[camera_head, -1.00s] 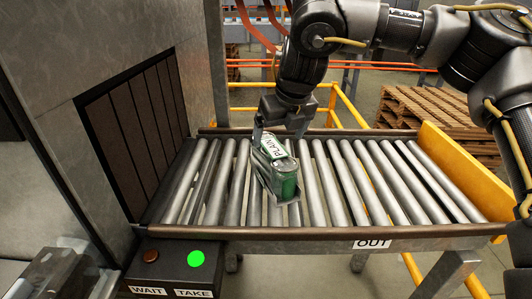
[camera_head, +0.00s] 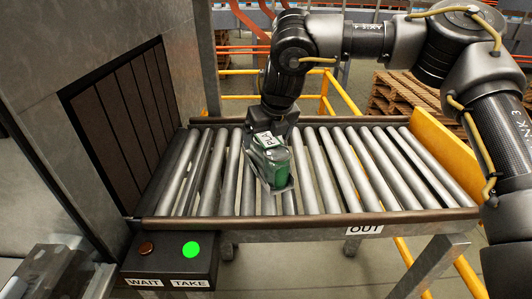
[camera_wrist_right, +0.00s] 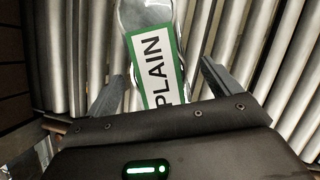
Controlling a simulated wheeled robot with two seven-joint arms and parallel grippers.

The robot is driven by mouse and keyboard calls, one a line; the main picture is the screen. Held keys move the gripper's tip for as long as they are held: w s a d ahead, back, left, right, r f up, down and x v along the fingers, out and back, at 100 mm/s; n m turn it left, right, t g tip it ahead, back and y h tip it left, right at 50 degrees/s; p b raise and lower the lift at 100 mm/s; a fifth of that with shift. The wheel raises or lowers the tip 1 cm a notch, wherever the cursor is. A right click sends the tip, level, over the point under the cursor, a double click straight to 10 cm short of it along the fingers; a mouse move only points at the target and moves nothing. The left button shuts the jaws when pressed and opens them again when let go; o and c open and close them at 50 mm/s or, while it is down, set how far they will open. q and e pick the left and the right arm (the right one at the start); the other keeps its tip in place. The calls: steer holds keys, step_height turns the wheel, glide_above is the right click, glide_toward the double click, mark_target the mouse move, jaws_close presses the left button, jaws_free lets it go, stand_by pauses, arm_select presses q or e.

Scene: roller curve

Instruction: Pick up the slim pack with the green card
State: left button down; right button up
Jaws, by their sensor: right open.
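The slim pack (camera_head: 274,168) is a clear pack with a green card and a white label; it lies on the rollers near the middle of the conveyor. In the right wrist view the pack (camera_wrist_right: 157,62) shows the word PLAIN on its green-edged label. My right gripper (camera_head: 268,140) is over the pack's far end, pointing down. In the wrist view its two fingers (camera_wrist_right: 163,85) stand apart on either side of the pack, open, with a gap visible on the right side. My left gripper is not in view.
The roller conveyor (camera_head: 330,206) has a wooden-looking front rail marked OUT and a yellow end plate (camera_head: 445,155). A dark strip curtain (camera_head: 125,120) closes its left end. A control box (camera_head: 170,262) shows a lit green TAKE light. Rollers right of the pack are clear.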

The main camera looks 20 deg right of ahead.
steer(key=x, duration=0.2)
steer(key=shift+w+a+f, duration=0.1)
steer(key=shift+w+f, duration=0.15)
steer(key=shift+f, duration=0.1)
steer(key=shift+w+f, duration=0.15)
steer(key=shift+f, duration=0.3)
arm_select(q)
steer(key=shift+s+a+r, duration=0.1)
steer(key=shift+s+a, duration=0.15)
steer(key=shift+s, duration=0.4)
arm_select(e)
steer(key=c, duration=1.8)
steer(key=shift+w+r, duration=0.1)
jaws_close()
steer(key=shift+r, duration=0.1)
